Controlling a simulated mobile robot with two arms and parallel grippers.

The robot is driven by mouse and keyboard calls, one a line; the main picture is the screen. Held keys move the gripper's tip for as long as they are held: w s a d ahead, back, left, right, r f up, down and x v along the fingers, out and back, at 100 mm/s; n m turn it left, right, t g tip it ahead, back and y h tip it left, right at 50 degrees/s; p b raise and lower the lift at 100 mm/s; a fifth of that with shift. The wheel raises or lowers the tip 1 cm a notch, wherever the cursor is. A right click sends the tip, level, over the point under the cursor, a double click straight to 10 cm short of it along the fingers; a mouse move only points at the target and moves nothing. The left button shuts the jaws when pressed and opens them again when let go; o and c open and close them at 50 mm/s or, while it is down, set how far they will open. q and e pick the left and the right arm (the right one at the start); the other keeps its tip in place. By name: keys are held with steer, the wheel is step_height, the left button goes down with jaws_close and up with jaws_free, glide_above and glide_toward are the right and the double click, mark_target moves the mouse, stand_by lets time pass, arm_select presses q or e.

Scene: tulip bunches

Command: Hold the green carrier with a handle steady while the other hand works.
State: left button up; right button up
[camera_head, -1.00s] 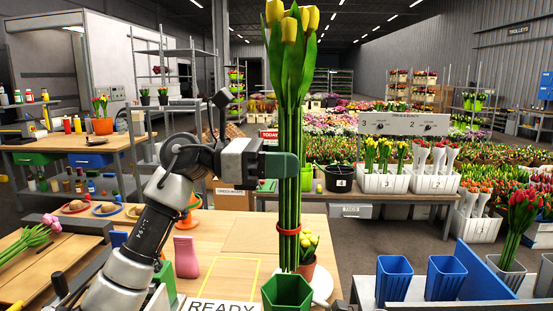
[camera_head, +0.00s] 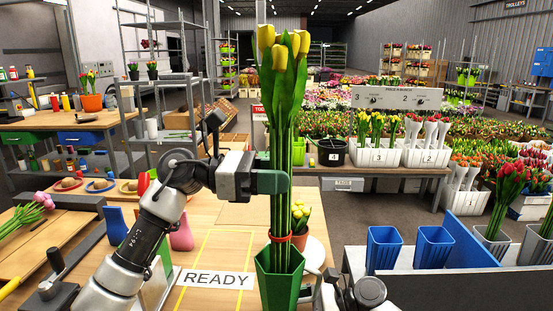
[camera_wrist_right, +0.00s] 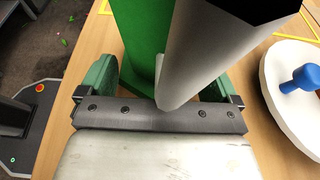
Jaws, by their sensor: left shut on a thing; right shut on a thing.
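The green carrier (camera_head: 280,291) stands upright at the front of the wooden table, with its open top facing me. Its grey handle (camera_wrist_right: 205,45) fills the right wrist view beside the green body (camera_wrist_right: 140,30). My right gripper (camera_wrist_right: 160,85) is shut on this handle, with one green finger on each side. My left gripper (camera_head: 272,182) is shut on the stems of a yellow tulip bunch (camera_head: 282,100). The bunch is upright, and its stem ends are inside the carrier's mouth; their depth is hidden.
A yellow-outlined area with a READY sign (camera_head: 217,279) lies left of the carrier. A small pot of yellow flowers (camera_head: 300,222) stands behind it. A white round plate (camera_wrist_right: 300,95) is close on the right. Blue bins (camera_head: 384,248) stand further right.

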mark_target(276, 247)
arm_select(q)
steer(key=shift+f, duration=6.85)
arm_select(e)
steer(key=shift+s+f, duration=0.1)
steer(key=shift+f, duration=0.1)
arm_select(q)
steer(key=shift+f, duration=0.25)
steer(key=shift+f, duration=0.35)
steer(key=o, duration=1.7)
steer(key=a, duration=1.2)
